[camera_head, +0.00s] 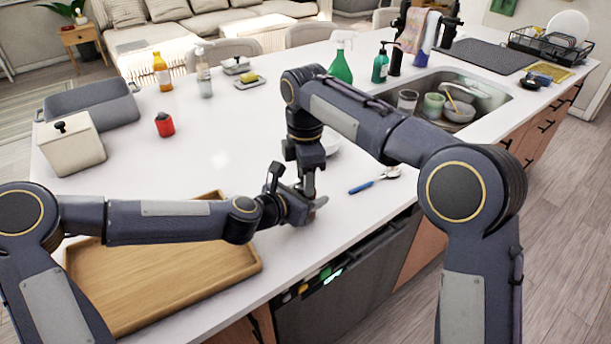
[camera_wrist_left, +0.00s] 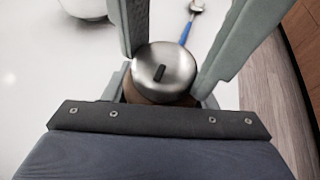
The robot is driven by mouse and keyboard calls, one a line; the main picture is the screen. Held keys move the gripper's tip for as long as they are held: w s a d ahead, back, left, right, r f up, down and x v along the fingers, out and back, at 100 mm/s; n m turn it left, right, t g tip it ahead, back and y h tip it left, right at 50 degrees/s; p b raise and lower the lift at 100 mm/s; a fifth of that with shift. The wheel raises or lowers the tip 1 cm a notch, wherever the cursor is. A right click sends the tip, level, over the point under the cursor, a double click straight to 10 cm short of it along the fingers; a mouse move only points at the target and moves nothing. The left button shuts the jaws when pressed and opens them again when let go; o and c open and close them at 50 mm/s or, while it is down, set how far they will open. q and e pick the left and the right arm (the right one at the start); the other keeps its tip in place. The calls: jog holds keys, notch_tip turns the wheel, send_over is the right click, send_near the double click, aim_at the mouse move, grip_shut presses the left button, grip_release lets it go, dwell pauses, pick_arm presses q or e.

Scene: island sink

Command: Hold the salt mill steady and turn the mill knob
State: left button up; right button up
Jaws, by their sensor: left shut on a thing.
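In the head view my left gripper (camera_head: 298,204) is low over the counter's front part, and the mill is mostly hidden by the grippers. My right gripper (camera_head: 306,182) points down from above, close beside the left one. Its finger gap cannot be made out.
A blue-handled utensil (camera_head: 374,182) lies right of the grippers, and a white bowl (camera_head: 331,141) is behind them. A wooden tray (camera_head: 165,285) lies under my left arm. A red container (camera_head: 165,124) stands farther left; the sink (camera_head: 482,92) is right.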

jog(key=o, duration=0.4)
